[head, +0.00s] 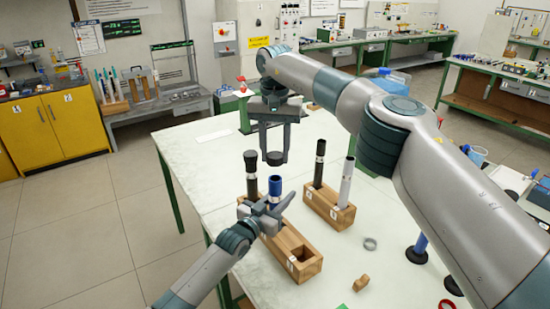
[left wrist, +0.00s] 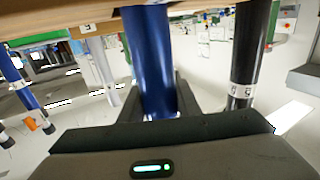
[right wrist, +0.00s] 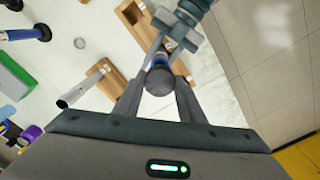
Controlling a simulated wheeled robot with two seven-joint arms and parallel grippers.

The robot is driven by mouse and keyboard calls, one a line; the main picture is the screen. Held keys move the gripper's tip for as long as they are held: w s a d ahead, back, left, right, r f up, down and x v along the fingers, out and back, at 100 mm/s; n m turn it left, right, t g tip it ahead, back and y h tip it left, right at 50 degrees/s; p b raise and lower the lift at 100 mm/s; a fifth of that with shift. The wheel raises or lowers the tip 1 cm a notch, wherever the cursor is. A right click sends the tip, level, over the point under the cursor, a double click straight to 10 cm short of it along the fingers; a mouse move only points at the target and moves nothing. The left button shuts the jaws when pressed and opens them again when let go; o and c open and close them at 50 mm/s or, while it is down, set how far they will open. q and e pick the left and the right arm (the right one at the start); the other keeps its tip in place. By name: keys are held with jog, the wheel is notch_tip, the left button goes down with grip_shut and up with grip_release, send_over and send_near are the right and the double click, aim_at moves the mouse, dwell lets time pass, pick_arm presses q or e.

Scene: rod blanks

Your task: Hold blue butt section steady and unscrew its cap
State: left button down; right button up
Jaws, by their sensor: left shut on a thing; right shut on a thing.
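The blue butt section (head: 275,186) stands upright in the front wooden block (head: 308,268). My left gripper (head: 267,210) is shut around its side, and the blue tube also shows between the fingers in the left wrist view (left wrist: 150,55). My right gripper (head: 275,158) points down above the section, shut on a round black cap (head: 274,160). In the head view a gap shows between the cap and the section's top end. In the right wrist view the cap (right wrist: 160,82) sits between the fingertips and hides most of the section behind it.
A black section (head: 251,178) stands close beside the blue one in the same block. A second block (head: 330,211) holds a black rod (head: 319,165) and a pale rod (head: 346,182). A grey ring (head: 370,244) and small wooden piece (head: 361,283) lie at the front right.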

pick_arm(q)
jog(key=c, duration=1.3)
grip_release()
jog(key=shift+o, duration=0.2)
jog(key=b+v, duration=0.2)
jog(key=v, duration=1)
pick_arm(e)
jog(key=shift+f, duration=1)
